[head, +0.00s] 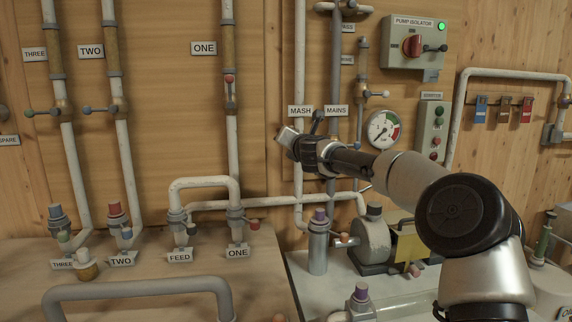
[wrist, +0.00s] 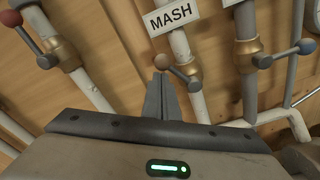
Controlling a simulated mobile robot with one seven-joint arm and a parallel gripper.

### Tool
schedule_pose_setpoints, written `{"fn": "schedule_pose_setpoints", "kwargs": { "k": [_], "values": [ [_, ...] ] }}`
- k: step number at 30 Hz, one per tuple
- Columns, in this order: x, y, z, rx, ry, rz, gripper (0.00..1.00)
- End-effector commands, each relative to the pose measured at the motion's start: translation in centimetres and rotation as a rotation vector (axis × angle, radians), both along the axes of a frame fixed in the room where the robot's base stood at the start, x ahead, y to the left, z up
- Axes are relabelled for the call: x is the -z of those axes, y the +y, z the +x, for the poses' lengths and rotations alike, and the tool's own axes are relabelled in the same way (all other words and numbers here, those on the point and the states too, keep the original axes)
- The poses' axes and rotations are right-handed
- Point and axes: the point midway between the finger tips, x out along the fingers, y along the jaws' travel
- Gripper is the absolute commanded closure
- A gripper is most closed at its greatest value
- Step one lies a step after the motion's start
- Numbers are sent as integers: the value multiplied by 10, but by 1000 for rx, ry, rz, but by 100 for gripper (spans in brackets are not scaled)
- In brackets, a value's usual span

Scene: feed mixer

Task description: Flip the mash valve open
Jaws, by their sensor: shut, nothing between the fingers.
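The MASH label (wrist: 171,16) sits on a white pipe in the wrist view; the label also shows in the head view (head: 300,111). Below it is the mash valve, a brass body (wrist: 186,68) with a short grey lever. The lever slants across the pipe, its brownish ball knob (wrist: 162,62) to the left. My gripper (wrist: 160,80) is shut and empty, its fingertips just below the knob in the picture; I cannot tell whether they touch. In the head view my gripper (head: 283,136) is at the mash pipe and hides the valve.
A red-knobbed valve (wrist: 62,54) is to the left. A pressure gauge (head: 383,129) and the pump isolator box (head: 414,42) are on the wall right of my gripper. Pipes cross below.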

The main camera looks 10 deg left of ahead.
Motion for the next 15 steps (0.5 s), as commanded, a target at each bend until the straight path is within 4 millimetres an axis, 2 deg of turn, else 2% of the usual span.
{"fn": "schedule_pose_setpoints", "kwargs": {
  "k": [10,15],
  "values": [
    [-12,-16,6,3,85,296,100],
    [-16,-21,7,3,81,286,100]
  ]
}}
